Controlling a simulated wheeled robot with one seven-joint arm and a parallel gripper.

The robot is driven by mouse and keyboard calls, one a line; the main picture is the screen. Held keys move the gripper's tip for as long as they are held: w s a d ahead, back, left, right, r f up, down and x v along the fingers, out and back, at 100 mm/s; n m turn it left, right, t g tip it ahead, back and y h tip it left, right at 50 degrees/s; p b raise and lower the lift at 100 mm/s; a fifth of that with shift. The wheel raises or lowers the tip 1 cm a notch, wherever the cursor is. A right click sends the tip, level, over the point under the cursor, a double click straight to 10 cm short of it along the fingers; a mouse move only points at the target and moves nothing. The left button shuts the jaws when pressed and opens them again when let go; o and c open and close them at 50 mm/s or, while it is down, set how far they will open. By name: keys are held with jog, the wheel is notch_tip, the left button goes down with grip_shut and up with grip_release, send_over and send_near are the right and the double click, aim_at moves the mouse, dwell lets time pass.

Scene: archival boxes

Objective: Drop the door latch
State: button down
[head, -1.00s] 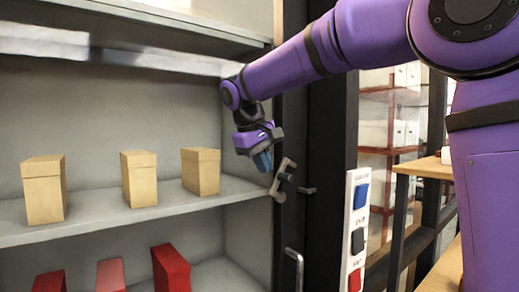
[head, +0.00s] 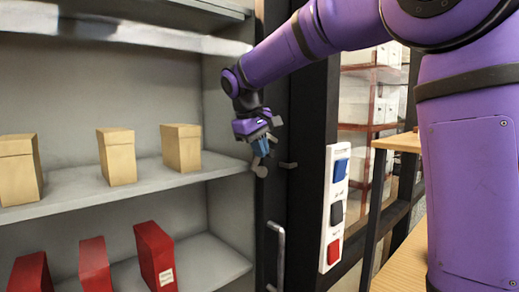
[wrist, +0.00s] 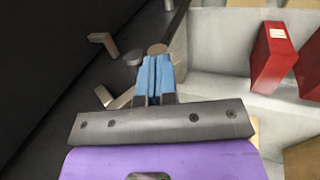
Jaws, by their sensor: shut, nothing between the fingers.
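The latch (head: 257,162) is a small grey metal lever with a round end, on the dark upright at the right edge of the shelving. My gripper (head: 262,146) is in front of it and hides its upper part. In the wrist view my blue fingertips (wrist: 155,68) are closed together with nothing between them. A round brownish latch end (wrist: 157,48) shows just past the tips, and a grey disc (wrist: 133,57) lies beside them. I cannot tell whether the fingers touch the latch. A small grey catch (head: 288,165) sticks out of the dark frame to its right.
A grey door handle (head: 277,255) is below the latch. A white panel with blue, black and red buttons (head: 335,210) is on the right. Tan boxes (head: 117,158) and red boxes (head: 155,257) stand on the shelves at left. A wooden surface (head: 400,142) is at right.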

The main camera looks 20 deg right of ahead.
jog(key=shift+w+d+r+g+y, duration=0.15)
jog(key=shift+d+r+g+y, duration=0.05)
jog(key=shift+d+y, duration=0.4)
jog(key=shift+w+d+r+g+y, duration=0.2)
jog(key=shift+d+y, duration=0.25)
jog(key=shift+y, duration=0.15)
jog(key=shift+w+d+r, duration=0.1)
jog(key=shift+w+d, duration=0.1)
jog(key=shift+d, duration=0.4)
jog(key=r, duration=0.7)
jog(key=a+r, duration=0.1)
jog(key=r, duration=0.2)
jog(key=shift+s+r, duration=0.15)
jog(key=shift+r, duration=0.2)
jog(key=s+f+m+t, duration=0.1)
jog(key=s+f, duration=0.5)
jog(key=s, duration=0.4)
jog(key=s+f+m+t+y, duration=0.1)
jog(key=s+f+t, duration=0.1)
jog(key=s+f, duration=0.5)
jog(key=s+f+m+t, duration=0.1)
jog(key=s+f, duration=0.6)
jog(key=s, duration=0.7)
jog(key=shift+s+a+m+t, duration=0.15)
jog(key=shift+a+m+t, duration=0.15)
jog(key=shift+t, duration=0.1)
